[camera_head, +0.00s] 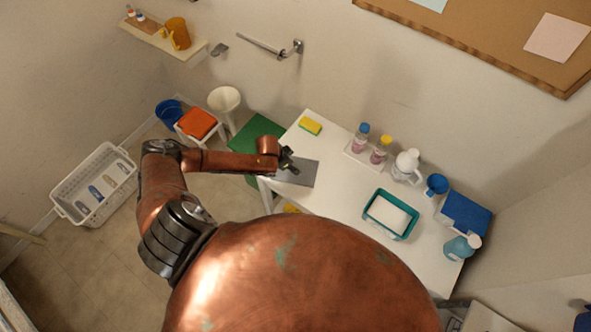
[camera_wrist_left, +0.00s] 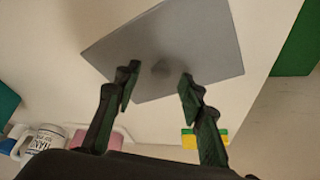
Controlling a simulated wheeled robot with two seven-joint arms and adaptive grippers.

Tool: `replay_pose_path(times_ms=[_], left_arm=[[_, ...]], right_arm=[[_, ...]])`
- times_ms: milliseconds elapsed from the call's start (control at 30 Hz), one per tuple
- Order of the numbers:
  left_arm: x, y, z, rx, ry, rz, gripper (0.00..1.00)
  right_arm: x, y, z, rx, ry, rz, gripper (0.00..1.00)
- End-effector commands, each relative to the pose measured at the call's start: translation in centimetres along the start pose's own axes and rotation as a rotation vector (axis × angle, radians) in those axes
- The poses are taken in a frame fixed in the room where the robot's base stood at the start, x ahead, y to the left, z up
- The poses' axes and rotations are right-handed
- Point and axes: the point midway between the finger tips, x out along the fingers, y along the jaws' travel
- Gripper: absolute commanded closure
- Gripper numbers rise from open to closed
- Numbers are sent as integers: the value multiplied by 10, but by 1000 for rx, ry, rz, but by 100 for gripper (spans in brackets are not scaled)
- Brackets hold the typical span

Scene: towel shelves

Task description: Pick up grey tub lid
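The grey tub lid (camera_head: 305,174) is a flat grey plate on the left end of the white table. In the left wrist view the lid (camera_wrist_left: 200,45) fills the upper middle, with a small darker round spot near its centre. My left gripper (camera_head: 289,160) is at the lid in the head view. In the wrist view the two fingers of my left gripper (camera_wrist_left: 158,80) are apart, with that spot between their tips and nothing held. I cannot tell whether the fingertips touch the lid. My right gripper is not in view.
The white table (camera_head: 338,205) also bears a yellow-green sponge (camera_head: 310,126), pink bottles on a tray, a white jug (camera_head: 406,165), a teal tray (camera_head: 369,222) and a blue box (camera_head: 465,213). A green object (camera_head: 248,142) stands beyond the table's left edge.

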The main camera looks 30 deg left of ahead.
Motion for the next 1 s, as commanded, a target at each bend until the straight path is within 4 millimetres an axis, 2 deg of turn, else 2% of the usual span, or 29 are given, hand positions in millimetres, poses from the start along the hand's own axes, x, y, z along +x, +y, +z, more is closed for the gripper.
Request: replay_pose_path(times_ms=[133, 400, 900, 1000], left_arm=[[14, 0, -1, 0, 1, -1, 63], [16, 0, 0, 1, 1, -1, 63], [16, 0, 0, 1, 0, -1, 98], [16, 0, 0, 1, 1, -1, 99]], right_arm=[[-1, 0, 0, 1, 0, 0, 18], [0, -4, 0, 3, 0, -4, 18], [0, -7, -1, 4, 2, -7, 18], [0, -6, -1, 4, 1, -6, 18]])
